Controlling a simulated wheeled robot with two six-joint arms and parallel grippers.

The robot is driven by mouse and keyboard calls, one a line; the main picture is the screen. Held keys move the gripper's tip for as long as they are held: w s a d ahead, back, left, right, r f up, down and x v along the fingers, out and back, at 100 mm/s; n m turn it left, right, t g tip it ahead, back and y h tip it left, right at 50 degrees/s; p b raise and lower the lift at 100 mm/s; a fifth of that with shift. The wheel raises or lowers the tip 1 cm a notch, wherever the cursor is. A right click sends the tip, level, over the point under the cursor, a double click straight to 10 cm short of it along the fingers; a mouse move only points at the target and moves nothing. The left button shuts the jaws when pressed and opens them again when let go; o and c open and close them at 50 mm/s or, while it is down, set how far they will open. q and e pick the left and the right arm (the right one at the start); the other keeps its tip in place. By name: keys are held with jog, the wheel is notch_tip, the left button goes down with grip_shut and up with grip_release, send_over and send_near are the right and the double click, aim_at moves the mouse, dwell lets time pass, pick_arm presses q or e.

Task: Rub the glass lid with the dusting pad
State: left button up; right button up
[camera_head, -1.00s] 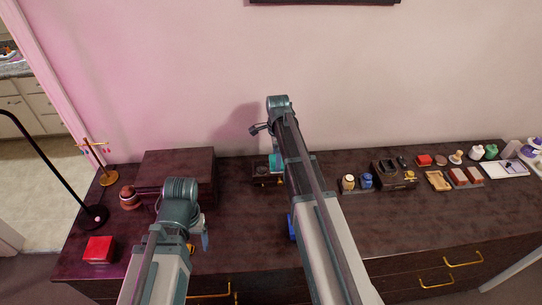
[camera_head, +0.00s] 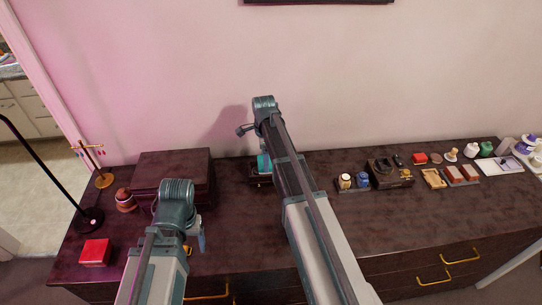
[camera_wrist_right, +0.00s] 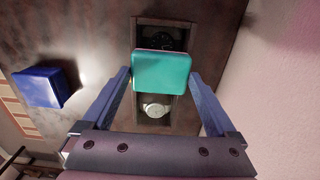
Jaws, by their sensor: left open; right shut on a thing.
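The teal dusting pad (camera_wrist_right: 162,71) is between the fingers of my right gripper (camera_wrist_right: 162,80), which is shut on it. Below it in the right wrist view is a dark case (camera_wrist_right: 183,110) with watches showing through its glass lid (camera_wrist_right: 158,107). The pad covers the lid's middle; I cannot tell whether they touch. In the head view the pad (camera_head: 263,163) and case (camera_head: 258,180) show beside my right arm, which hides that gripper. My left gripper (camera_head: 194,247) is open, pointing down over the dresser front; its fingertips are mostly hidden.
A blue box (camera_wrist_right: 40,87) lies near the case. A large dark box (camera_head: 172,168), a red jar (camera_head: 125,203), a red box (camera_head: 95,252) and a black lamp (camera_head: 88,219) stand on the left. Several small items line the right side. The wall (camera_head: 330,80) is close behind.

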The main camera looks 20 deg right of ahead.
jog(key=shift+a, duration=0.2)
jog(key=shift+r, duration=0.15)
notch_tip(320, 180, up, 6)
jog(key=p, duration=0.6)
notch_tip(320, 180, up, 3)
jog(key=p, duration=0.3)
dwell(0.5)
